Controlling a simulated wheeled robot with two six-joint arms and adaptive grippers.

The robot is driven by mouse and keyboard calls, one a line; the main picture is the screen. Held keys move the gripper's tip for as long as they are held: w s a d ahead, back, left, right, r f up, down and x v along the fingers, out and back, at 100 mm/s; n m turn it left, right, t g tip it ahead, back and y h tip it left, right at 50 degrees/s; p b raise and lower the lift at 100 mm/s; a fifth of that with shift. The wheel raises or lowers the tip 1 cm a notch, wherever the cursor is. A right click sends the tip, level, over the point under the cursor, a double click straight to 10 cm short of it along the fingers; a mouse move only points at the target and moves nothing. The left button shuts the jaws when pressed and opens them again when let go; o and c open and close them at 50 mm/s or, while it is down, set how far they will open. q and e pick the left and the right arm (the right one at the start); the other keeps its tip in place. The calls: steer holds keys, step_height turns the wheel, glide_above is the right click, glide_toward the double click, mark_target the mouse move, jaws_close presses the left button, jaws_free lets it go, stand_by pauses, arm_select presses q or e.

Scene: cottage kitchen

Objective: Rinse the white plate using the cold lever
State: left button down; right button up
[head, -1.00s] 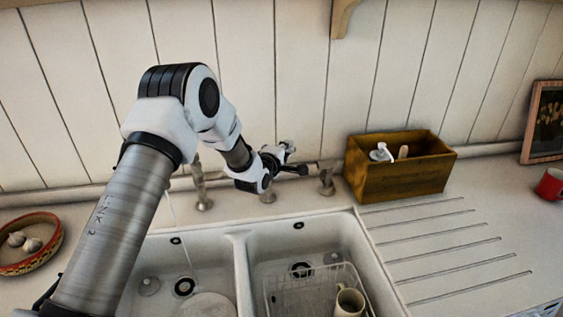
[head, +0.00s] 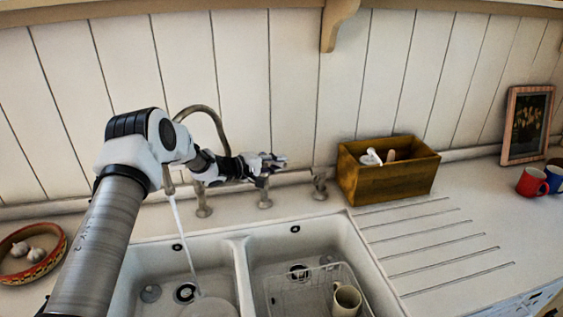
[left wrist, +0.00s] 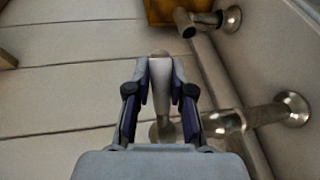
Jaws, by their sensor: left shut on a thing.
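The white plate (head: 210,307) lies in the left basin at the bottom edge of the head view, partly cut off. Water (head: 182,235) runs from the curved spout (head: 213,116) into that basin, near the drain and the plate. My left gripper (head: 277,162) is at the tap behind the sinks. In the left wrist view its fingers (left wrist: 160,80) are closed around a pale, tapered tap lever (left wrist: 161,95). I cannot tell from markings whether this is the cold lever. My arm hides part of the spout. My right gripper is out of view.
The right basin holds a wire rack (head: 318,287) with a cream mug (head: 346,299). A wooden box (head: 388,180) with a white dispenser stands right of the taps. A garlic bowl (head: 33,252) is at left. The ribbed drainboard (head: 435,232) is clear.

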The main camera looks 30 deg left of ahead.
arm_select(q)
steer(key=shift+s+f, duration=0.1)
steer(key=shift+f, duration=0.1)
steer(key=c, duration=1)
jaws_free()
steer(key=shift+c, duration=0.2)
steer(key=shift+r, duration=0.1)
